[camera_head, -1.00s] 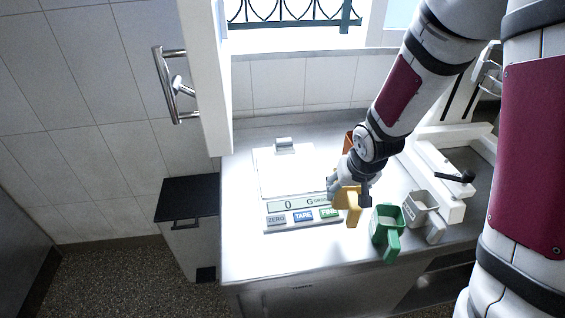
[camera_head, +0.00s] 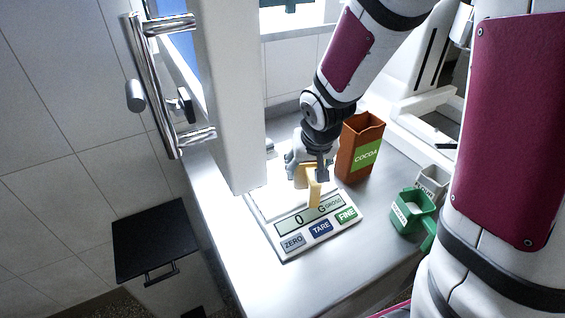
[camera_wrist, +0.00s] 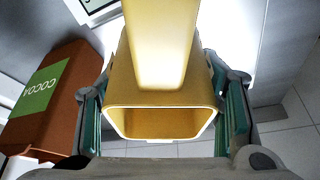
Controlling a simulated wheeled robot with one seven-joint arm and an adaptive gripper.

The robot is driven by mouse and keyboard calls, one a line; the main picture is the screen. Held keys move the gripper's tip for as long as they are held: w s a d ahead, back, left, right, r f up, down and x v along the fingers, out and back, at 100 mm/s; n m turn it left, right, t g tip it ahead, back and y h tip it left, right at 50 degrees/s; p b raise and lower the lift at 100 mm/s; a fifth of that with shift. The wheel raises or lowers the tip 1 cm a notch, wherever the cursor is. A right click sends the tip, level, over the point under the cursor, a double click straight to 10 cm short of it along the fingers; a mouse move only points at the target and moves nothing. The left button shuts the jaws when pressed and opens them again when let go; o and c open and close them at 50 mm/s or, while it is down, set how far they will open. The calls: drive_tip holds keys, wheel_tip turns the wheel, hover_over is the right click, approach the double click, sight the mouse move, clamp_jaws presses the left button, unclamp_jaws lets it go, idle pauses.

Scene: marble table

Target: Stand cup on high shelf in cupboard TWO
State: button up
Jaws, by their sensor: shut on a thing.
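My gripper (camera_head: 308,168) is shut on a yellow cup (camera_head: 313,194) with a flat handle, over the scale. In the wrist view, the cup (camera_wrist: 162,85) sits between my two fingers with its squarish rim toward the camera. Whether it touches the scale I cannot tell; the display reads 0. A white upright panel (camera_head: 228,95) with metal handles (camera_head: 150,80) stands at the left, perhaps a cupboard door. No label TWO and no shelf show.
The scale (camera_head: 292,243) lies on the grey counter (camera_head: 290,290). A brown cocoa box (camera_head: 358,150) stands right of my gripper. A green cup (camera_head: 412,214) and a whitish flour cup (camera_head: 432,182) stand further right. A black-topped bin (camera_head: 155,240) stands lower left.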

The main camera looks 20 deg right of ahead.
drive_tip(key=w+a, duration=0.1)
drive_tip(key=w, duration=0.4)
drive_tip(key=w+a, duration=0.1)
drive_tip(key=w, duration=0.2)
drive_tip(key=shift+w+a+f, duration=0.3)
drive_tip(key=shift+f, duration=0.1)
drive_tip(key=shift+w+f, duration=0.2)
drive_tip(key=shift+f, duration=1.55)
drive_tip(key=shift+f+b, duration=0.2)
drive_tip(key=shift+b, duration=0.1)
drive_tip(key=o, duration=1.2)
drive_tip(key=shift+c, duration=0.2)
drive_tip(key=shift+o, duration=0.8)
drive_tip(key=shift+r, duration=0.15)
